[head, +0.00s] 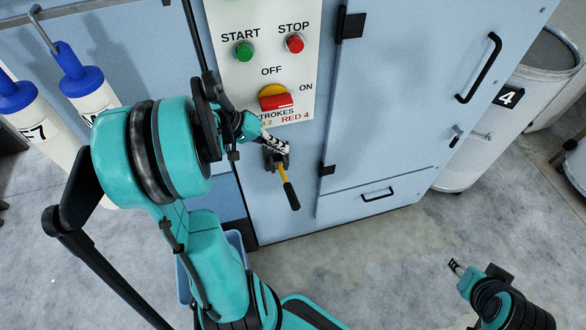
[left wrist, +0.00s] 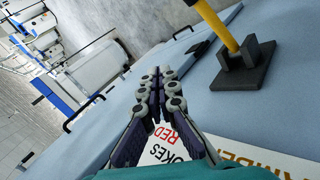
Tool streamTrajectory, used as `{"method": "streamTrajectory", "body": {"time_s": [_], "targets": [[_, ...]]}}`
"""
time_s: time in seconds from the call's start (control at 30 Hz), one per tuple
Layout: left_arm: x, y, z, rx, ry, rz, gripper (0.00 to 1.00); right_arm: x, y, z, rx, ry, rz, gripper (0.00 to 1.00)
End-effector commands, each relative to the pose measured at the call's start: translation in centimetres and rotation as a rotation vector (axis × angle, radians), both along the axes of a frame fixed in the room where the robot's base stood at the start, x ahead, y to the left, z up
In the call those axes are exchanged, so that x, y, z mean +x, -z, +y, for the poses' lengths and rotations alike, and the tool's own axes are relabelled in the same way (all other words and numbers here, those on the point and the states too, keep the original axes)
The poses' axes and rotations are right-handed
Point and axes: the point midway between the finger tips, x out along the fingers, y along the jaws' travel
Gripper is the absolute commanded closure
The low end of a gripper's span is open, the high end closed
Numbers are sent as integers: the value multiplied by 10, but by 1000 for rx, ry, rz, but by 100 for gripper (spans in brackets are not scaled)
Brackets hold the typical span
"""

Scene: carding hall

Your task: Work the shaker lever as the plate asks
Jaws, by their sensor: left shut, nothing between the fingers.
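The shaker lever (head: 288,190) has a yellow shaft and a black grip. It slants down and right from its dark mount on the blue cabinet; the shaft (left wrist: 216,24) and square mount (left wrist: 243,66) also show in the left wrist view. The white plate (head: 306,75) above reads STROKES and RED 4, with a number 2 left of that; my left arm partly hides this line. My left gripper (head: 284,148) is shut and empty, just above the lever mount; its fingers (left wrist: 160,82) are apart from the lever. My right gripper (head: 454,266) is low at the right, far from the lever; its jaw state is unclear.
The plate carries a green START button (head: 244,51), a red STOP button (head: 294,43) and a red-and-yellow OFF/ON switch (head: 275,98). Blue-capped white cylinders (head: 88,90) stand left. A drum marked 4 (head: 482,130) stands right. The floor (head: 400,250) before the cabinet is clear.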

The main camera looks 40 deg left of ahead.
Motion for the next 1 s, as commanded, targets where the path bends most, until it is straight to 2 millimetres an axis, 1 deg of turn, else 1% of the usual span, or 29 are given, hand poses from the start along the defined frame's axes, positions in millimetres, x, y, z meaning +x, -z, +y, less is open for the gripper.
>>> {"method": "streamTrajectory", "body": {"time_s": [0.07, 0.37, 0.57, 0.77, 1.0], "targets": [[0, 0, 2, -6, -1, -4, 100, 0, -1, 0, 0, 0, 0, 60], [0, 1, 2, -5, 0, -3, 100, 0, 0, 0, 0, 0, 0, 60], [-2, 9, 0, -4, -1, -3, 100, 0, 6, 0, 0, 0, 0, 60], [-6, 29, -5, -4, -1, -3, 100, 0, 22, 0, 0, 0, 0, 60], [-13, 62, -15, -4, -1, -3, 100, 0, 47, 0, 0, 0, 0, 60]]}}
